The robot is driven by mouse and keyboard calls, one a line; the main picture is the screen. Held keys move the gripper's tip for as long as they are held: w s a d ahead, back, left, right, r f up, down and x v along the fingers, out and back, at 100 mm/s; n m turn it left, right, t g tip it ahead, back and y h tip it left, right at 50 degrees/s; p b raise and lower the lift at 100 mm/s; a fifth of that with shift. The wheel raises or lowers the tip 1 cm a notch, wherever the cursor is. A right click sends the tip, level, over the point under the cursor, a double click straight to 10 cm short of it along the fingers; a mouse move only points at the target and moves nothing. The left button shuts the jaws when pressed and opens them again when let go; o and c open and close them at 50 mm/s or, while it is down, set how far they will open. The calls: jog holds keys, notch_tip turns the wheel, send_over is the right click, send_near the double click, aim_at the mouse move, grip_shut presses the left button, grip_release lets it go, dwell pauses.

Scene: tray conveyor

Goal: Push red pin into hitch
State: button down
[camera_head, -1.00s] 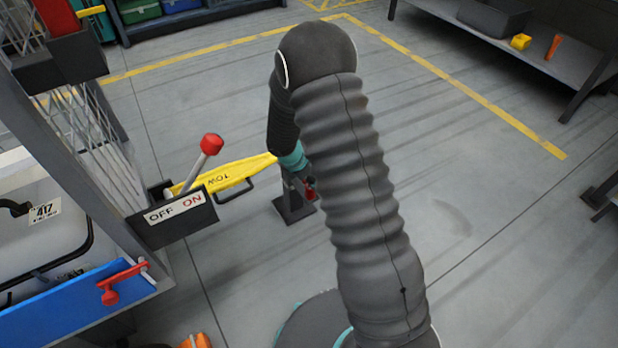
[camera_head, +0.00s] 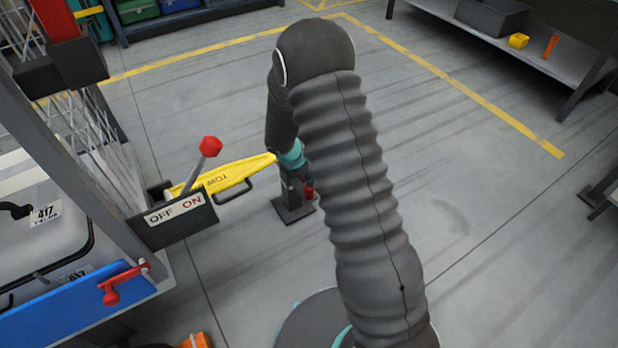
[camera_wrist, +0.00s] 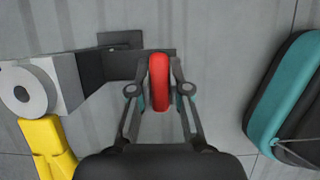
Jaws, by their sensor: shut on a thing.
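The red pin (camera_wrist: 159,82) stands between my fingers in the wrist view. My gripper (camera_wrist: 160,92) is shut on it. In the head view the red pin (camera_head: 309,193) shows as a small red piece beside my arm. The hitch (camera_wrist: 110,62) is a dark grey block and plate past my fingers; the pin's lower end is hidden, so I cannot tell how deep it sits. A dark post on a floor plate (camera_head: 292,213) stands below my gripper. The yellow tow bar (camera_head: 225,177) reaches to it, and its grey ring end (camera_wrist: 25,92) lies left of my gripper.
A lever with a red knob (camera_head: 210,146) rises from an OFF/ON box (camera_head: 175,220) at the left. A conveyor frame with a blue panel (camera_head: 75,308) stands at the left edge. A shelf (camera_head: 540,62) is at the back right. The floor between is clear.

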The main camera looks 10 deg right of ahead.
jog(key=shift+r+p, duration=1.95)
jog(key=shift+r, duration=0.55)
jog(key=shift+r+p, duration=0.65)
jog(key=shift+r, duration=1.25)
